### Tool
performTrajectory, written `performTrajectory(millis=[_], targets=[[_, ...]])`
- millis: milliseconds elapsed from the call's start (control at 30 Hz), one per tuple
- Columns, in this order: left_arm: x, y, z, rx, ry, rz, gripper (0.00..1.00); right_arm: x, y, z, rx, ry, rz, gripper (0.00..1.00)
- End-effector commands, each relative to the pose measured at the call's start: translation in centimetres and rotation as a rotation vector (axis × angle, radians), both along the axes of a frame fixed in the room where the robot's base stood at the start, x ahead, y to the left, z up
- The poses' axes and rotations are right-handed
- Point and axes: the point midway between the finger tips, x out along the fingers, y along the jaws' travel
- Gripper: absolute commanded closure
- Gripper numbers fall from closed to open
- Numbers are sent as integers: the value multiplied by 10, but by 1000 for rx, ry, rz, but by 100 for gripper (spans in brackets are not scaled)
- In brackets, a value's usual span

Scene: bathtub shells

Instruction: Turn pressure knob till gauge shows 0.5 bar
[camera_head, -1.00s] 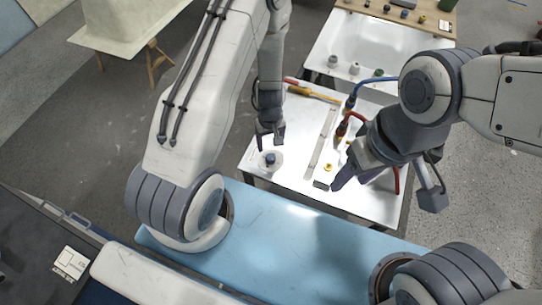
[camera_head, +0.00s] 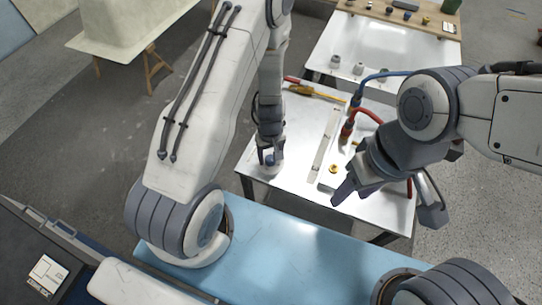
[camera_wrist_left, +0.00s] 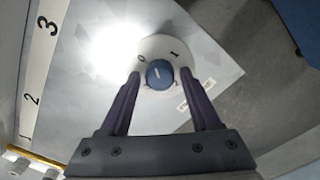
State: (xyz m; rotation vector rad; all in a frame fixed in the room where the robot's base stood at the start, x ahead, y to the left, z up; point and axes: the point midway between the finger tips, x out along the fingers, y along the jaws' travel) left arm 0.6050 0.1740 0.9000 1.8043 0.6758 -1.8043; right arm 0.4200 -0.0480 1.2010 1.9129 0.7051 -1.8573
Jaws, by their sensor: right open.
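The blue pressure knob (camera_wrist_left: 160,75) sits on a round white dial marked 0 and 1 in the left wrist view. Its white pointer line lies between the two marks, though its exact reading is hard to tell. In the head view the knob (camera_head: 270,160) is at the left of the metal table. My left gripper (camera_wrist_left: 160,72) is open, its fingers on either side of the knob with a visible gap each side. My right gripper (camera_head: 384,211) is open and empty over the table's right front. I cannot make out a gauge reading.
A long pale scale strip (camera_head: 325,145) lies on the metal table (camera_head: 295,125); numbers 1, 2 and 3 show on a strip (camera_wrist_left: 38,75) in the wrist view. A red hose (camera_head: 366,114), blue hose (camera_head: 372,78) and yellow-handled tool (camera_head: 315,95) are behind. A white tub (camera_head: 385,45) stands beyond.

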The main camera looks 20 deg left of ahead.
Motion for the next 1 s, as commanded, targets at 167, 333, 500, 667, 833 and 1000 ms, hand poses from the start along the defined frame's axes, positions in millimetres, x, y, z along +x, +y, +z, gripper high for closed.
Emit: performTrajectory(millis=[167, 333, 500, 667, 833, 1000], targets=[[0, 0, 0, 0, 0, 0, 100, 0, 0, 0, 0, 0, 0, 45], [0, 0, 1, 0, 0, -55, 100, 0, 0, 2, 0, 0, 0, 45], [0, 0, 0, 0, 0, -161, 100, 0, 0, 2, 0, 0, 1, 45], [1, 0, 0, 1, -1, -159, 100, 0, 0, 2, 0, 0, 1, 45], [1, 0, 0, 1, -1, -158, 26, 0, 0, 2, 0, 0, 1, 45], [1, 0, 0, 1, -1, -158, 26, 0, 0, 1, 0, 0, 1, 45]])
